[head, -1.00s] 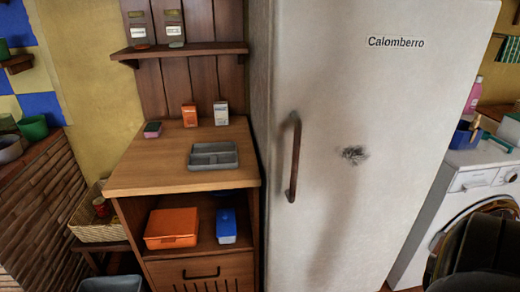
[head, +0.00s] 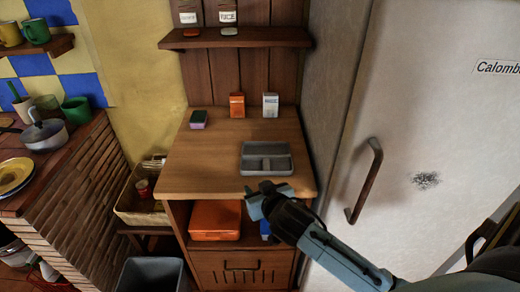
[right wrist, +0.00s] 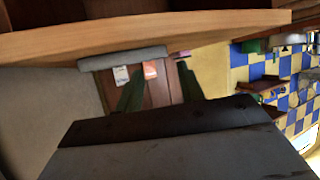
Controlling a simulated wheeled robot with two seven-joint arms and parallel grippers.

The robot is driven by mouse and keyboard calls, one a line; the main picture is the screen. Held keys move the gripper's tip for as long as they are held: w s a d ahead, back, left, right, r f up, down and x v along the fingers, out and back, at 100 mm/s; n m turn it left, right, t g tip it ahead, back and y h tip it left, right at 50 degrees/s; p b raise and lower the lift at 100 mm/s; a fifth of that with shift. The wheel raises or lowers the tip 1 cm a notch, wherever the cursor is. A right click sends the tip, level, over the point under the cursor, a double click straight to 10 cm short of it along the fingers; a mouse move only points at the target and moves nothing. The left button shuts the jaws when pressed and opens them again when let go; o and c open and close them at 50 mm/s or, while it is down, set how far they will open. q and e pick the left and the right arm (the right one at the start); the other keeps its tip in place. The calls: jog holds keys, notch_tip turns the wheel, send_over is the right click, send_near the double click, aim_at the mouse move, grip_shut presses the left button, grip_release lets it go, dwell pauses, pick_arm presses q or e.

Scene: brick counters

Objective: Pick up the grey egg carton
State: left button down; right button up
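The grey egg carton (head: 266,158), a shallow tray shape with compartments, lies on the wooden cabinet top near its front right. Its grey edge also shows in the right wrist view (right wrist: 122,58), beyond the wooden top's edge. My right gripper (head: 264,190) is just in front of the cabinet's front edge, below and nearer than the carton, not touching it. In the right wrist view its two dark fingers stand apart with nothing between them (right wrist: 160,85). My left gripper is out of view.
An orange box (head: 237,105), a white box (head: 270,105) and a small dark pink-edged item (head: 198,119) stand behind the carton. A shelf (head: 235,39) hangs above. An orange container (head: 215,220) sits in the cabinet opening. The fridge (head: 400,140) stands close on the right.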

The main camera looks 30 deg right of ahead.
notch_tip(320, 180, up, 2)
jog(key=w, duration=0.2)
jog(key=b, duration=0.1)
send_near(241, 164)
jog(key=shift+w+f+t, duration=0.15)
jog(key=shift+w+f, duration=0.25)
jog(key=shift+w, duration=0.2)
jog(key=shift+w+f+t, duration=0.15)
jog(key=shift+w+f, duration=0.2)
jog(key=shift+w, duration=0.25)
jog(key=shift+d+b+x, duration=0.2)
jog(key=shift+b+x, duration=0.3)
jog(key=shift+x, duration=2.45)
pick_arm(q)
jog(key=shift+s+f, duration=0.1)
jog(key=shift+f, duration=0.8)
pick_arm(e)
grip_shut()
